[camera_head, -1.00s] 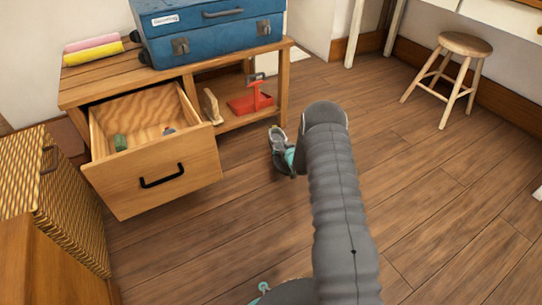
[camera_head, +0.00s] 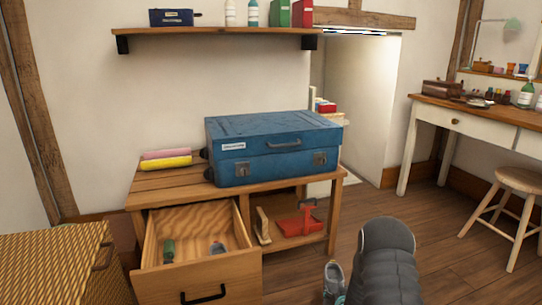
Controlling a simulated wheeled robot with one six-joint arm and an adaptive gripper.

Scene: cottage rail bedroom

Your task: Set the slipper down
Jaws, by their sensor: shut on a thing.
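My gripper (camera_head: 341,299) is low at the bottom edge, just left of my dark grey arm, and only a small part of it shows. It is shut on a grey item with a pale rim, which looks like the slipper (camera_head: 333,275). The slipper is tilted upright, in front of the wooden bench and right of the open drawer. Its lower part and my fingertips are hidden or cut off by the frame.
The open drawer (camera_head: 224,271) holds a green item (camera_head: 169,250) and a small grey-blue item (camera_head: 217,248). A blue suitcase (camera_head: 270,150) lies on the bench (camera_head: 160,188). A wicker chest (camera_head: 50,265) is at left, a stool (camera_head: 518,180) at right. Floor between is clear.

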